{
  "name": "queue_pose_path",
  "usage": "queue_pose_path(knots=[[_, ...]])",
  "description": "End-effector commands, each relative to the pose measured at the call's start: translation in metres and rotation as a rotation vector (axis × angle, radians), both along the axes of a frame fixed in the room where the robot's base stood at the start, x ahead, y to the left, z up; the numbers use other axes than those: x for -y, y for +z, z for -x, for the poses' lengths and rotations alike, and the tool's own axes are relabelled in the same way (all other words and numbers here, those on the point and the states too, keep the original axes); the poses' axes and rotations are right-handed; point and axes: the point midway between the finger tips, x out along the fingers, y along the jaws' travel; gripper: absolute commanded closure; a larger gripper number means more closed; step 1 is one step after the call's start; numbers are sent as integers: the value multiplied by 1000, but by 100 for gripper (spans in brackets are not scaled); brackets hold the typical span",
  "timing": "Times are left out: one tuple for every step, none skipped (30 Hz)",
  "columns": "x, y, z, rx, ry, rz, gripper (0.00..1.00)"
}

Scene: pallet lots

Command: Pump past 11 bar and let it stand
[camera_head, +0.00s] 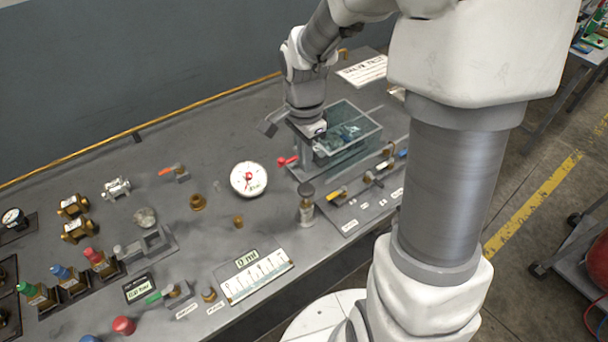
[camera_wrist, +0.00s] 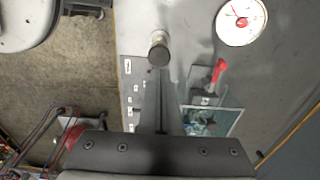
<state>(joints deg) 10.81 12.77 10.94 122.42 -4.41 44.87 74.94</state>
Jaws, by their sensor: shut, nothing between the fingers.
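My gripper (camera_wrist: 160,85) is shut and empty; its fingers point toward a black-capped post (camera_wrist: 159,50), which also shows in the head view (camera_head: 307,190). The fingertips look close to the cap; I cannot tell whether they touch it. A white round gauge (camera_head: 248,179) with a red hub or needle lies to the left of the post; it also shows in the wrist view (camera_wrist: 241,20). Its reading is too small to tell. A red lever (camera_head: 287,161) sits beside the clear tank (camera_head: 368,146), and it also shows in the wrist view (camera_wrist: 218,71).
The grey bench holds brass fittings (camera_head: 197,202), colored-cap valves (camera_head: 98,260), a green-handled valve (camera_head: 172,294) and a white scale plate (camera_head: 256,278) on the left and front. A labelled strip (camera_head: 362,212) with small levers lies right of the post. A yellow hose (camera_head: 140,130) runs along the back.

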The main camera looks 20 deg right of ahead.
Motion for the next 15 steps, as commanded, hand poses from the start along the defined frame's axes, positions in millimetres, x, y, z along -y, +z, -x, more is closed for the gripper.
queue_pose_path(knots=[[-1,11,-1,4,1,1,100],[-1,16,-1,5,1,0,100],[-1,22,-1,4,1,1,100],[-1,26,-1,4,1,1,100],[-1,29,-1,3,1,1,100],[-1,33,-1,3,1,0,100],[-1,35,0,2,1,0,100],[-1,37,0,1,1,0,100],[-1,39,0,1,1,0,100],[-1,40,0,1,1,0,100],[-1,41,0,1,1,0,100],[-1,41,0,1,1,0,100],[-1,41,0,1,1,0,100],[-1,41,0,1,1,0,100],[-1,41,0,1,1,0,100]])
